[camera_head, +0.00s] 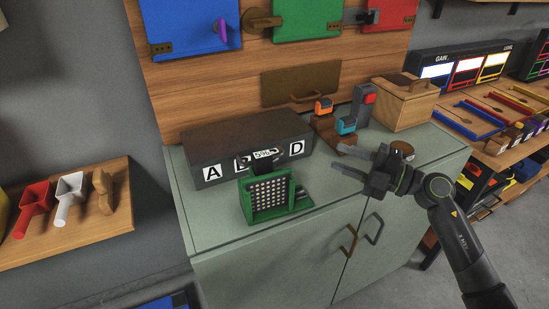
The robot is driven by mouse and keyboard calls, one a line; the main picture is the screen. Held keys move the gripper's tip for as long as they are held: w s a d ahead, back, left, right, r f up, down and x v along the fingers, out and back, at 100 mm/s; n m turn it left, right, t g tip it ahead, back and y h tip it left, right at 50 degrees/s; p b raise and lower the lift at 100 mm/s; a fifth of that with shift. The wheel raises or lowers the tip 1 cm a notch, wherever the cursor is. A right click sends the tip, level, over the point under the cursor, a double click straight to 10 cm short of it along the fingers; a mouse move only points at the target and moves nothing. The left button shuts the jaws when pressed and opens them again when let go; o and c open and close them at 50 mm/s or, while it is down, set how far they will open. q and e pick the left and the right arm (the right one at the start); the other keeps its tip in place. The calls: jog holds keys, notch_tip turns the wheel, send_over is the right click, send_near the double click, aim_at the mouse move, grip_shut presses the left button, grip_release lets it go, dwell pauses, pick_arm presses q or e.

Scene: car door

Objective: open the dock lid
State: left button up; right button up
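No part in view is clearly labelled as the dock. A long dark box (205,148) with white letter labels stands on the cabinet; its brown top (245,133) lies flat and looks closed. A green holder (247,208) with a grid of pale dots and a dark part behind its top stands in front of it. A wooden box (405,108) with a flat handled lid stands at the back right, closed. My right gripper (358,160) is open and empty, above the cabinet's right half, right of the green holder and apart from it. My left gripper is out of view.
The green cabinet (235,265) has two door handles in front. Orange, blue and red-tipped devices (346,125) stand behind my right gripper. A wooden rack (85,235) with scoops is at left. A shelf (500,130) of coloured items is at right. The cabinet's front right top is mostly clear.

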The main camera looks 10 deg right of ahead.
jog(key=w+a+f+g, duration=0.1)
jog(key=w+a, duration=0.1)
jog(key=a, duration=0.3)
jog(key=w+a+f+n+g, duration=0.1)
jog(key=w+a+f, duration=0.1)
jog(key=a, duration=0.3)
jog(key=w+a+f+g+h, duration=0.1)
jog(key=w+a, duration=0.3)
jog(key=a, duration=0.1)
jog(key=shift+f+n+p, duration=0.3)
jog(key=shift+n, duration=0.1)
grip_shut()
